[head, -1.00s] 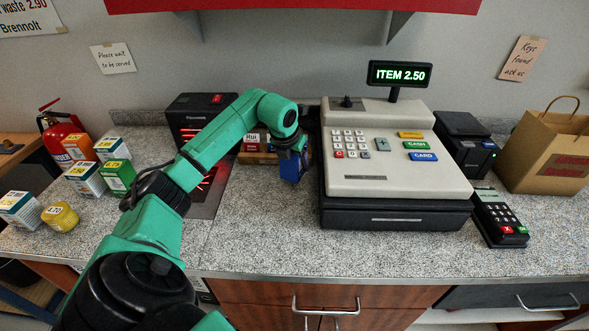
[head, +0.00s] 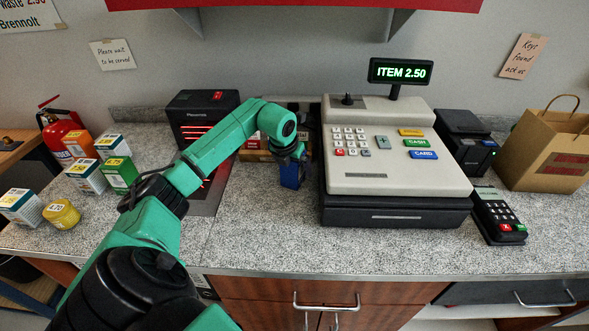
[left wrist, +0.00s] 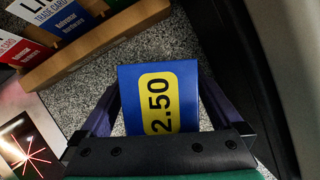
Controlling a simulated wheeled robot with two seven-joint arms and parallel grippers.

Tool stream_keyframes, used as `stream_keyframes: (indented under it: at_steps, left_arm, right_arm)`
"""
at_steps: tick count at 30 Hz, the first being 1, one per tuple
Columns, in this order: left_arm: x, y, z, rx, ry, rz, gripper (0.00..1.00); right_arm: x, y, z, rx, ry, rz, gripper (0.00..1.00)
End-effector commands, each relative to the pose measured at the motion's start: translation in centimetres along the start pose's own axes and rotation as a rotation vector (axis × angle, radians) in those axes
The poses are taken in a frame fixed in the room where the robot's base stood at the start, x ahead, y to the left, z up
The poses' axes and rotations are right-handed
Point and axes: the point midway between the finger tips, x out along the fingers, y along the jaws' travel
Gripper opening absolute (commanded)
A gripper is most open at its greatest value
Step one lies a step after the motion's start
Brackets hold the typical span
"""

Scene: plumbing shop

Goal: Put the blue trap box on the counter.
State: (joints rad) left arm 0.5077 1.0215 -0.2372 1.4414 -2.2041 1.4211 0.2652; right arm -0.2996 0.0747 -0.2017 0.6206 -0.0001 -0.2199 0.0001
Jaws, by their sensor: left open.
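The blue trap box (head: 290,177) is on the speckled counter (head: 262,235), just left of the cash register. In the left wrist view the box (left wrist: 130,85) shows its blue face with a yellow 2.50 label. My left gripper (head: 290,162) is over the box from above. Its jaws are open, with one finger on each side of the box. The box's lower edge is small in the head view, so its contact with the counter is hard to make out. My right gripper is not in view.
The cash register (head: 395,150) stands close to the right of the box. A black scanner (head: 200,118) with red light is to the left. A wooden card rack (head: 252,154) is behind. Several small boxes stand far left. The counter in front is clear.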

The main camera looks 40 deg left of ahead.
Motion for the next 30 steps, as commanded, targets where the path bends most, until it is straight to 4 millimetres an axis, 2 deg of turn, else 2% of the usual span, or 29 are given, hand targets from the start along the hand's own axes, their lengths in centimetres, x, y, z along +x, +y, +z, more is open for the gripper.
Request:
stream_keyframes:
  at_steps: [9, 12, 17, 30]
  left_arm:
    - [-8.1, 0.0, -0.1, 0.003, -0.004, 0.003, 1.0]
    - [-9.9, 0.0, 0.0, 0.002, -0.003, 0.002, 1.0]
    - [-10.9, 0.0, -0.1, 0.002, 0.0, 0.002, 1.0]
    - [-10.8, 0.0, -0.1, 0.002, 0.001, 0.001, 1.0]
  right_arm:
    - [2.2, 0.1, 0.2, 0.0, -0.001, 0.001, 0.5]
    - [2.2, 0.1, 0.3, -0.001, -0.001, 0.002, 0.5]
    - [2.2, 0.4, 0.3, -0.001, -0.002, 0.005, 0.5]
    - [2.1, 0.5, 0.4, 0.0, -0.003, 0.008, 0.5]
